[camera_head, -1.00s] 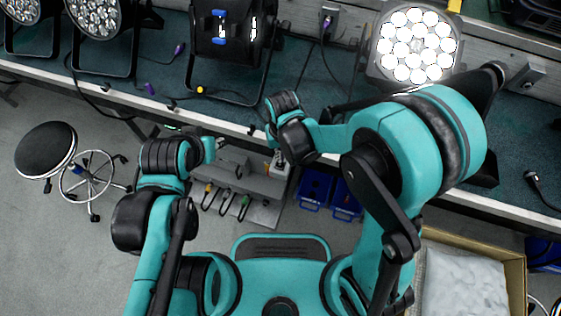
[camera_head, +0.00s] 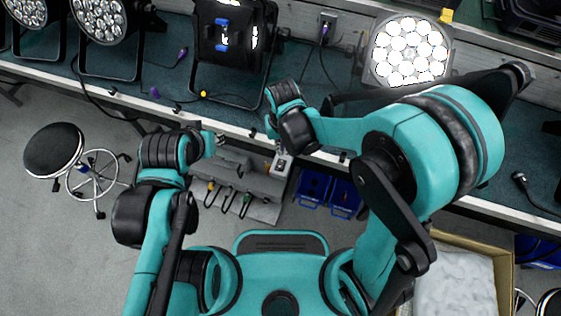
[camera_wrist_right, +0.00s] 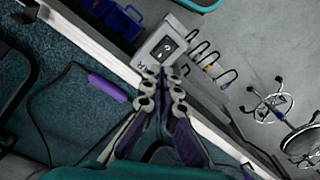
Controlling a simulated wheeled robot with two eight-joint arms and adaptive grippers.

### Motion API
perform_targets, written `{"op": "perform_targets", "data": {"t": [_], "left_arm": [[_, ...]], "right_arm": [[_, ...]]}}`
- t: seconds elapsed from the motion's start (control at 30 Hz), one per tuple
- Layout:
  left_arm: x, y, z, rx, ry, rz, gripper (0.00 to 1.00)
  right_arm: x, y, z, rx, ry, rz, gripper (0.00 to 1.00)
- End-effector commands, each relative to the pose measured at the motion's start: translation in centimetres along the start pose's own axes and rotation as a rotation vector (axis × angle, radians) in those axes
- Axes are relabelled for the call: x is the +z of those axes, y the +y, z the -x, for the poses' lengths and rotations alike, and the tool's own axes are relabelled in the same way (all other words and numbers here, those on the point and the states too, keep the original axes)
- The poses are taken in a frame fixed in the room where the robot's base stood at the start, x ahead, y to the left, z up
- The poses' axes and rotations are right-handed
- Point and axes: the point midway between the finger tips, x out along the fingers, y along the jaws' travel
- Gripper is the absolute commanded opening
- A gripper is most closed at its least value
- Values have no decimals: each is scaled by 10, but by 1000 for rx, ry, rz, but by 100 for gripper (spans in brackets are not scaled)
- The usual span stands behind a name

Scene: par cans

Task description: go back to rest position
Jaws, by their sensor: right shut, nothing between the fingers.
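My right gripper (camera_wrist_right: 165,88) is shut and empty in the right wrist view, its two fingers side by side. In that view its tips overlap the lower edge of a grey box with a black socket (camera_wrist_right: 163,46); I cannot tell if they touch it. In the head view my right arm bends in from the right, with its wrist over the bench's front edge. My left gripper (camera_head: 217,139) is small and mostly hidden beyond its wrist; its fingers are not clear. A lit par can (camera_head: 408,50) stands on the bench, and a dark one (camera_head: 232,40) stands left of it.
The long bench (camera_head: 300,70) crosses the back, with more par cans (camera_head: 100,25) at left and loose cables. A stool (camera_head: 53,150) stands on open floor at left. Blue bins (camera_head: 313,188) are below the bench. An open carton (camera_head: 455,280) is at lower right.

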Motion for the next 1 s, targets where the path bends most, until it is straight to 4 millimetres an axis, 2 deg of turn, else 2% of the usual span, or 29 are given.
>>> {"op": "perform_targets", "data": {"t": [0.4, 0.53, 0.67, 0.77, 1.0], "left_arm": [[1, 0, -1, 0, 0, 0, 32], [1, 0, -1, 0, 0, 0, 32], [1, 0, -1, 0, 0, 0, 32], [1, 0, -1, 0, 0, 0, 32], [1, 0, -1, 0, 0, 0, 32]], "right_arm": [[0, 0, -1, 0, 0, 0, 0], [1, 6, 7, -4, 17, -9, 0], [3, 28, 34, -15, 83, -33, 0], [10, 53, 61, -23, 161, -62, 0], [39, 109, 115, -11, 367, -130, 0]]}}
